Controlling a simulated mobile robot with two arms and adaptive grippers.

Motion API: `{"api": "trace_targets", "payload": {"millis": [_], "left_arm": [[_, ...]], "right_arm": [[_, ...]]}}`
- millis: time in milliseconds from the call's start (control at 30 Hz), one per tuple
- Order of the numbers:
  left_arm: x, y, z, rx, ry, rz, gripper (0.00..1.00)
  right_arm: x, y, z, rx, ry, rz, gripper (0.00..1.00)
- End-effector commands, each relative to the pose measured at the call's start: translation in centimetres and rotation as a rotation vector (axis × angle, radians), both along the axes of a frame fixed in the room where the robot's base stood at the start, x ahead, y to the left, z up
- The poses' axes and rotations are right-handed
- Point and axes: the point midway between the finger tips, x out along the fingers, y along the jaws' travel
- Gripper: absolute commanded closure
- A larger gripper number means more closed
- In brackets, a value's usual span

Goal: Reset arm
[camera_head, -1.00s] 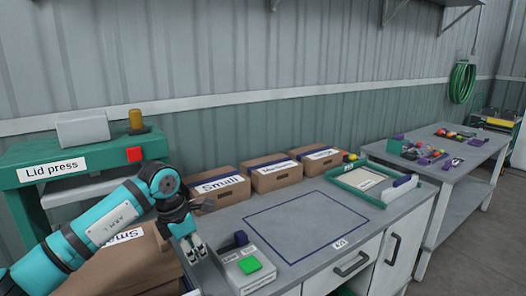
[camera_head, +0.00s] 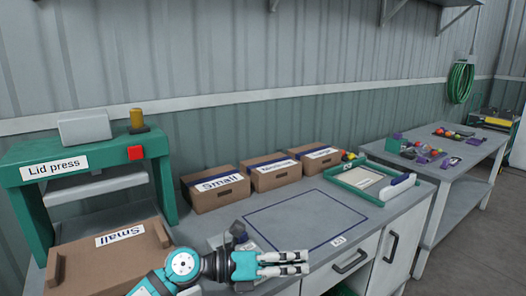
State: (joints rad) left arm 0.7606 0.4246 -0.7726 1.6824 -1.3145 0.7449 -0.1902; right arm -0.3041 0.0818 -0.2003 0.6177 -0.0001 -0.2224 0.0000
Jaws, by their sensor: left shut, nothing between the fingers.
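The gripper and wrist hide most of the small device with the green button. My right gripper does not show.
Boxes labelled Small (camera_head: 215,198), medium (camera_head: 275,182) and large (camera_head: 318,168) line the bench's back. The outlined square (camera_head: 300,222) is empty. A green tray (camera_head: 350,186) stands right.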

Motion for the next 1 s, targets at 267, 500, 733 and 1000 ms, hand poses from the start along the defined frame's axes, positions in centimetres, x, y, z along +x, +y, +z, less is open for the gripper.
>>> {"api": "trace_targets", "payload": {"millis": [267, 500, 733, 1000], "left_arm": [[1.8, 7.7, 4.4, -0.865, 0.554, 0.469, 1.00], [0.7, 20.2, -7.0, -1.325, 1.151, 1.044, 1.00], [-8.7, 25.9, -19.4, -1.454, 1.638, 1.560, 1.00], [-19.0, 27.1, -25.5, -1.399, 1.962, 1.936, 1.00]], "right_arm": [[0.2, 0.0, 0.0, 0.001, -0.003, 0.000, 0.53], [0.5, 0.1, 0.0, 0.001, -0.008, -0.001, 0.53], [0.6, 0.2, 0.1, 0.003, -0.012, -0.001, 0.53], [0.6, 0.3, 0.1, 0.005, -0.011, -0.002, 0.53]]}}
